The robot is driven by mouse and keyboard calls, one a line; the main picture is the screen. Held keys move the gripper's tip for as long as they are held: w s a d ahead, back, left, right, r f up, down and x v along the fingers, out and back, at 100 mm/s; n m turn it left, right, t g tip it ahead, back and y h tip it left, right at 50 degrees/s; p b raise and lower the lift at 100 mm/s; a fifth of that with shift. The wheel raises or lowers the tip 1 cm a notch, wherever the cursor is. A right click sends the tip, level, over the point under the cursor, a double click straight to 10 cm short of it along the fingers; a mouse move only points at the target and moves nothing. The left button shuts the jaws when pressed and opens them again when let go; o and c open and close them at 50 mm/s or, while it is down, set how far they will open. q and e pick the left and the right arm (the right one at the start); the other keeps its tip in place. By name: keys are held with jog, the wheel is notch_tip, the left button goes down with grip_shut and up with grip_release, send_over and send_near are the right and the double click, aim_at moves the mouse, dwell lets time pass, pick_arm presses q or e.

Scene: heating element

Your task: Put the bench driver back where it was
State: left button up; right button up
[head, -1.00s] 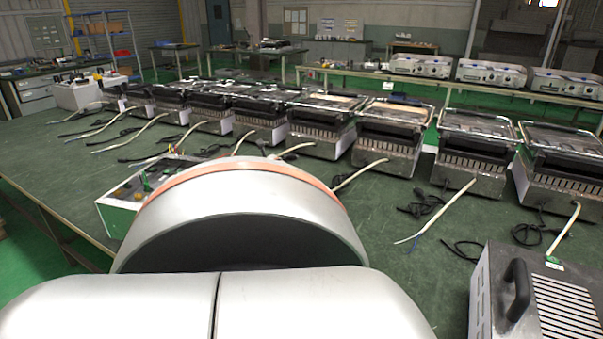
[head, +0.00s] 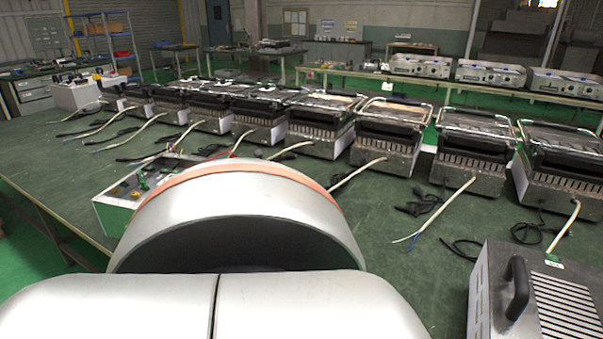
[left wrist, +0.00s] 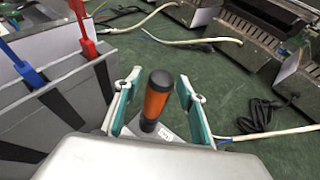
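The bench driver (left wrist: 157,98), with an orange grip and black ends, shows in the left wrist view between the fingers of my left gripper (left wrist: 160,92). The two teal-padded fingers stand apart on either side of it, with a narrow gap visible on both sides. The driver's lower end is partly hidden by my gripper body, so what it rests on is unclear. In the head view my own large silver arm link hides the left gripper and the driver. My right gripper is in neither view.
A grey panel box (left wrist: 40,110) with red and blue plugs is close left of the gripper. Several contact grills (head: 390,135) line the table's far side with loose cables. A vented metal case (head: 535,295) stands front right.

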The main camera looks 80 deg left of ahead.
pick_arm(q)
jog(key=shift+d+r, duration=0.15)
jog(key=shift+r, duration=0.2)
jog(key=p+v, duration=0.3)
jog(key=v, duration=0.8)
jog(key=shift+d+p, duration=0.3)
jog(key=shift+p, duration=0.05)
jog(key=shift+r, duration=0.1)
jog(key=shift+w, duration=0.1)
